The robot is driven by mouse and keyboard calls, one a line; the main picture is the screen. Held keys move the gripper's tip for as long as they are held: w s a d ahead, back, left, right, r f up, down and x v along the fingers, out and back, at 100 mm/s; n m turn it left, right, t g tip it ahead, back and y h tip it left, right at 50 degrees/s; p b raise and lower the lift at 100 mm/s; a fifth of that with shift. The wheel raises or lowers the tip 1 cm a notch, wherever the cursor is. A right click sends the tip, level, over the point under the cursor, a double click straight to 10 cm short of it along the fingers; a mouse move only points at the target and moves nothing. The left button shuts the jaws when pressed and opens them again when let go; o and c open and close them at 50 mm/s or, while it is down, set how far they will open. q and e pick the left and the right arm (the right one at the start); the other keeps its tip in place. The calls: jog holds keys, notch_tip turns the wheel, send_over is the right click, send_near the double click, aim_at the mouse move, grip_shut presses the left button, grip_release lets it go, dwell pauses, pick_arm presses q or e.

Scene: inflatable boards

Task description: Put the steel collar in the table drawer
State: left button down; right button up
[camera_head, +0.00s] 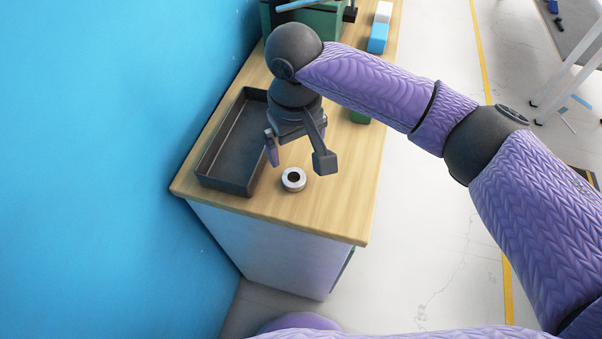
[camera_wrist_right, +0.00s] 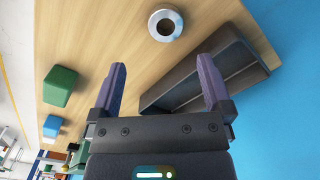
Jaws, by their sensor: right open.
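The steel collar (camera_head: 293,180) is a short silver ring with a dark hole, lying flat on the wooden tabletop near its front end. It also shows in the right wrist view (camera_wrist_right: 154,31), beyond the fingertips. My right gripper (camera_head: 297,157) is open and empty above the table, just behind the collar in the head view and not touching it. Its spread fingers (camera_wrist_right: 162,65) also show in the wrist view. A dark, open-topped, drawer-like tray (camera_head: 246,190) lies left of the collar; its visible inside looks empty. I cannot tell whether it is the table drawer. My left gripper is out of view.
The table (camera_head: 335,215) stands against a blue wall (camera_head: 100,150). A green block (camera_wrist_right: 60,86) and a blue-and-white block (camera_head: 378,38) lie farther back on it. A green object (camera_head: 325,22) stands at the far end. The tabletop in front of the collar is clear.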

aim_at(294, 182)
jog(key=f+b, duration=0.1)
jog(key=f, duration=0.1)
jog(key=f+b, duration=0.1)
jog(key=f, duration=0.2)
jog(key=f+b, duration=0.1)
jog(key=f, duration=0.2)
jog(key=shift+s+a, duration=0.2)
jog(key=shift+a, duration=0.1)
jog(key=c, duration=0.7)
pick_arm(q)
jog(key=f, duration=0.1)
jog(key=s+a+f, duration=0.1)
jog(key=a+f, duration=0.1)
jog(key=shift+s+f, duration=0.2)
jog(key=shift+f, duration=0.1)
pick_arm(e)
jog(key=shift+r, duration=0.1)
grip_shut()
